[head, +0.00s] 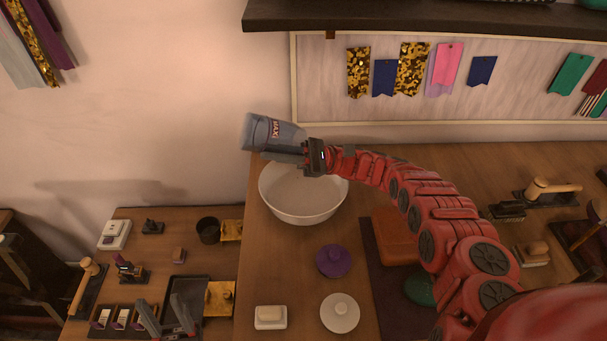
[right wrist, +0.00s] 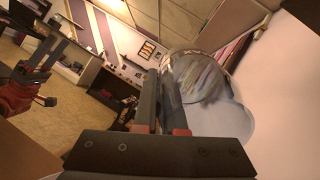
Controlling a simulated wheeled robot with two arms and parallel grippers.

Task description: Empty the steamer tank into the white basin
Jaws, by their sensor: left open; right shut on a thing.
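The steamer tank (head: 260,130) is a grey, see-through container with a dark red label. It lies tipped nearly on its side above the back left rim of the white basin (head: 304,212). My right gripper (head: 280,154) is shut on the tank. In the right wrist view the tank (right wrist: 203,78) shows beside the fingers (right wrist: 160,100). The basin stands on the wooden counter below, and I cannot tell whether liquid is in it or flowing. My left gripper (head: 160,303) is open and empty at the bottom left, over the lower table.
On the counter (head: 268,270) a purple lid (head: 333,261), a white lid (head: 340,312) and a soap dish (head: 270,317) stand in front of the basin. An orange box (head: 396,235) is to its right. The lower table holds a black tray (head: 187,288) and a dark cup (head: 208,230).

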